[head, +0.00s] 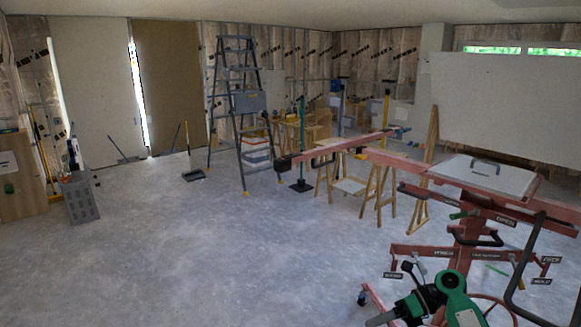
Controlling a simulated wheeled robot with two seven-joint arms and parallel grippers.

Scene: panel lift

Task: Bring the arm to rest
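My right gripper (398,303) is at the bottom right, at the end of my green and black arm. It is dark and small in the view, and I cannot make out whether its fingers are apart or together. I see nothing clearly held in it. It appears in front of the base of the red panel lift (427,251), and I cannot tell the gap between them. The lift's long red arms reach left and right, and a white board with a dark handle (485,172) lies on top. My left gripper is out of view.
Wooden sawhorses (378,190) stand behind the lift. A grey stepladder (238,115) stands at the middle back. A grey crate (79,196) is at the left. A large white panel (505,105) stands at the right back. The concrete floor (190,250) is clear at centre and left.

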